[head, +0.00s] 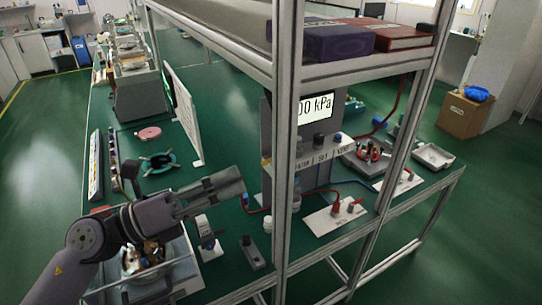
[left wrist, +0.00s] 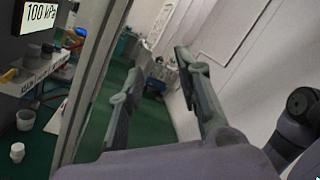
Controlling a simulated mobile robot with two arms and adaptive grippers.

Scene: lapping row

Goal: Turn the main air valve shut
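A white plate with a red-based fitting (head: 336,208) lies on the green bench behind the front frame post; I cannot tell for sure whether this is the main air valve, and its lettering is too small to read. A pressure display (head: 316,107) is partly hidden by the post; in the left wrist view the display (left wrist: 37,13) reads 100 kPa. My left gripper (head: 241,183) is raised over the bench, left of the post and apart from the fitting. In the left wrist view its fingers (left wrist: 160,65) are spread with nothing between them. My right gripper is not in view.
A metal frame post (head: 287,150) stands between my left gripper and the plate. A shelf above holds a dark box (head: 322,43) and a red book (head: 400,37). A second white plate (head: 400,181) and a grey tray (head: 433,156) lie farther right. Red and blue hoses cross the bench.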

